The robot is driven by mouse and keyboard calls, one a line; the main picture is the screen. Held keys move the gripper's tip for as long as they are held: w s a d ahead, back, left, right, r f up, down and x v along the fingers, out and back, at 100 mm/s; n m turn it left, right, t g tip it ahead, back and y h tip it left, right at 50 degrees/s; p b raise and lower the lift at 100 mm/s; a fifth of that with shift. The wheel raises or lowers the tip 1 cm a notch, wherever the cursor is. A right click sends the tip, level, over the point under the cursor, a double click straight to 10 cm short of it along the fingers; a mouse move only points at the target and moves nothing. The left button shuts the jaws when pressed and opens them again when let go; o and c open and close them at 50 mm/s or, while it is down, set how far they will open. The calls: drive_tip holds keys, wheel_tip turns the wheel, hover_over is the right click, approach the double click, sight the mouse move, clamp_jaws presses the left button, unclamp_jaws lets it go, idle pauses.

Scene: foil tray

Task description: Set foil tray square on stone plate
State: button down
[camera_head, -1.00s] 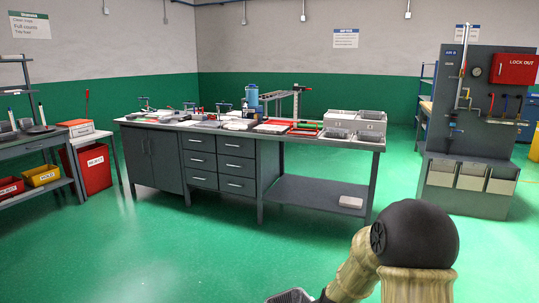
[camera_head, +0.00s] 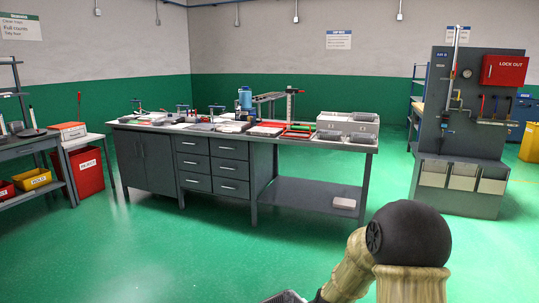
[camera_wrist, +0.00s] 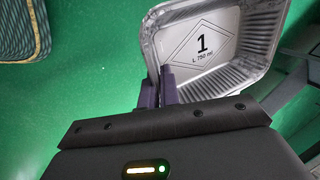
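The foil tray (camera_wrist: 262,45) is a silver ribbed tray with a black "1" label inside, seen from above in the wrist view. My gripper (camera_wrist: 160,88) is shut on its rim and wall at the left-hand side. The tray hangs over the green floor. I cannot pick out the stone plate for certain; several flat grey and dark pieces lie on the long workbench (camera_head: 355,142), too small to tell apart.
Open green floor lies between me and the workbench. A side bench (camera_head: 22,143) and a red bin (camera_head: 88,172) stand at left. A grey lock-out panel (camera_head: 478,90) stands at right. Pale boxes (camera_head: 347,123) sit on the workbench's right end.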

wheel_tip(320, 180, up, 16)
drive_tip(key=n+g+y+p, duration=0.2)
drive_tip(key=n+p, duration=1)
drive_tip(key=p, duration=1.3)
drive_tip(key=shift+w+a+n+g, duration=0.2)
drive_tip(key=shift+n+g, duration=0.2)
drive_tip(key=shift+g, duration=0.2)
drive_tip(key=shift+f, duration=0.15)
